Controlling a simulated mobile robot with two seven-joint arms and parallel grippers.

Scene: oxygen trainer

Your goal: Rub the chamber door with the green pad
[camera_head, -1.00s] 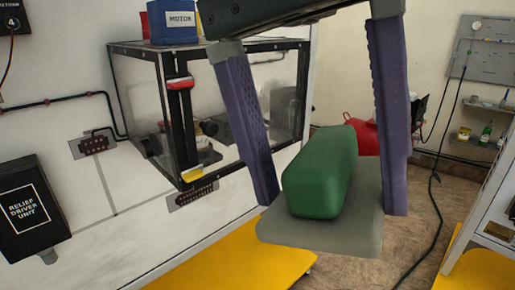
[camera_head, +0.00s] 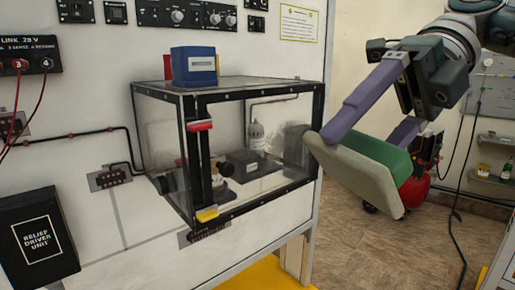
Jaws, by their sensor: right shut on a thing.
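The clear chamber (camera_head: 285,86) with a black frame stands against the white panel in the middle. Its front, the chamber door (camera_head: 235,165), is a clear pane with a red-topped black upright and a yellow piece at the lower left. My right gripper (camera_head: 366,143) is at the right, its purple fingers shut on the green pad (camera_head: 390,152). The pad's pale grey face (camera_head: 355,172) is tilted, and its left edge overlaps the chamber's right frame in the picture. I cannot tell whether they touch. My left gripper is out of view.
A blue box (camera_head: 194,66) and a red one stand on the chamber. A black relief driver unit (camera_head: 36,238) is at the lower left. A red rounded object (camera_head: 413,190) stands behind the pad. Bare floor (camera_head: 385,255) lies at the lower right.

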